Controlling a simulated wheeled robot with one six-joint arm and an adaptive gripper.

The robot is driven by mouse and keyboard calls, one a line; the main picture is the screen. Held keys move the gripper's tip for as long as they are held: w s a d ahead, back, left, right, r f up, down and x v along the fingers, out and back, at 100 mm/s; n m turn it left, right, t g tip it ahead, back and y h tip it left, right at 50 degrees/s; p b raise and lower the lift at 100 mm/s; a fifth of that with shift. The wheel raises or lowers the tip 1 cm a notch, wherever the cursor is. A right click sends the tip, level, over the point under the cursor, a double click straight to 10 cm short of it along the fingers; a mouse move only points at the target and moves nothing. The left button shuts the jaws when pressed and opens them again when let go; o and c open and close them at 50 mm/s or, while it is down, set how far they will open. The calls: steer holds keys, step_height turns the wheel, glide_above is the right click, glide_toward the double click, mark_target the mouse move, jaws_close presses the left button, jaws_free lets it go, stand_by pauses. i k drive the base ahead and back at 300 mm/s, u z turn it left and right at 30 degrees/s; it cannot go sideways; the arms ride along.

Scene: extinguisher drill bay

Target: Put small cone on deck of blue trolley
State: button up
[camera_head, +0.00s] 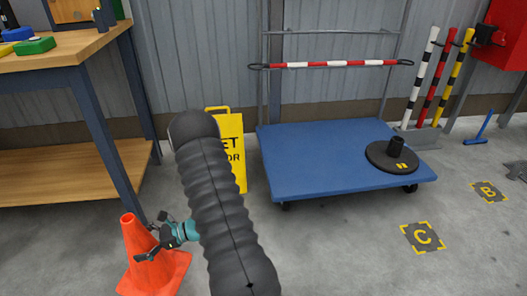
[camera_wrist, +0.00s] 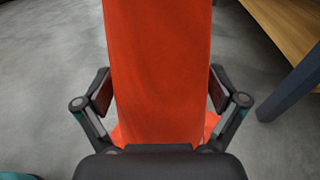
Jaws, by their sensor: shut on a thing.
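The small orange cone (camera_head: 142,257) stands upright at the lower left in the head view, near the workbench's front leg. My gripper (camera_head: 153,238) is at its upper side, with its fingers around the cone's body. In the wrist view the cone (camera_wrist: 158,65) fills the middle, with a finger pad on each side, and my gripper (camera_wrist: 158,95) is shut on it. The blue trolley deck (camera_head: 320,150) is to the right, by the wall. I cannot tell whether the cone's base touches the floor.
A black round base with a short post (camera_head: 392,155) sits on the deck's right side. A yellow wet-floor sign (camera_head: 228,140) stands left of the trolley. A workbench (camera_head: 70,52) is at the left. The deck's left and middle are clear. A red-white bar (camera_head: 330,64) crosses the trolley's handle frame.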

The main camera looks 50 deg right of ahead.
mark_target(304, 166)
steer(key=z, duration=1.4)
